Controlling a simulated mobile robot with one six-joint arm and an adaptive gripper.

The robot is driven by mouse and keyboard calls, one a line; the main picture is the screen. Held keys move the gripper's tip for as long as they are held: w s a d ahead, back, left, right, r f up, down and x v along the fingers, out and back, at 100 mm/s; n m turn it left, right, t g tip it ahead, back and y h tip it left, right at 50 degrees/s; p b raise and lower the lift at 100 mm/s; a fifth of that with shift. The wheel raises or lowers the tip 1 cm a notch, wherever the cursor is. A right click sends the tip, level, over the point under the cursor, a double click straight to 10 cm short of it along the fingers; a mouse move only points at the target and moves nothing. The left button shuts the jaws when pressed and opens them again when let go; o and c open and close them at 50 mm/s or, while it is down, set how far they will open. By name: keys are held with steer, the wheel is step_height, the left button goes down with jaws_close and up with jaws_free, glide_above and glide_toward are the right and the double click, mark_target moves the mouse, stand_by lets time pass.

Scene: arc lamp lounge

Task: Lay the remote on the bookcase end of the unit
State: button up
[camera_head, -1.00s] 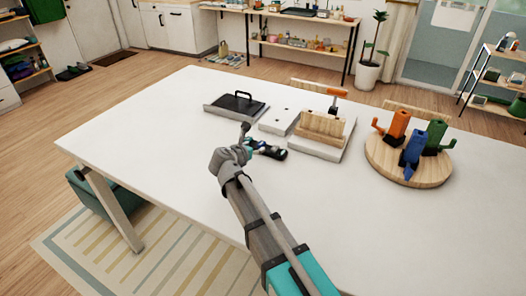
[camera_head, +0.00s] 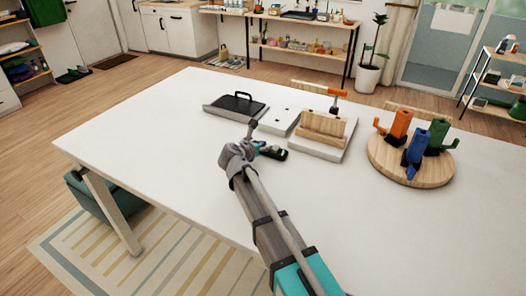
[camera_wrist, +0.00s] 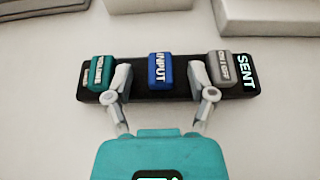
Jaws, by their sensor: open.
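The remote (camera_wrist: 140,90) is a black bar lying flat on the white table. It has a teal VOLUME button at left, a blue INPUT button in the middle and a grey ON/OFF button at right, with SENT lettering at its right end. In the head view the remote (camera_head: 274,153) shows partly, beside the end of my arm. My gripper (camera_wrist: 159,72) is open over the remote's middle, one fingertip on each side of the blue button. I cannot tell whether the fingertips touch the remote. I cannot make out for certain which piece is the bookcase end of the unit.
On the table (camera_head: 160,140), behind the remote, stand a grey tray with a black handle (camera_head: 236,104), a white block (camera_head: 280,121) and a wooden clamp-like fixture (camera_head: 322,127). A round wooden board (camera_head: 390,170) with coloured hooked pieces stands right. The table's left part is bare.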

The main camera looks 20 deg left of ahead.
stand_by(0.5)
jaws_close()
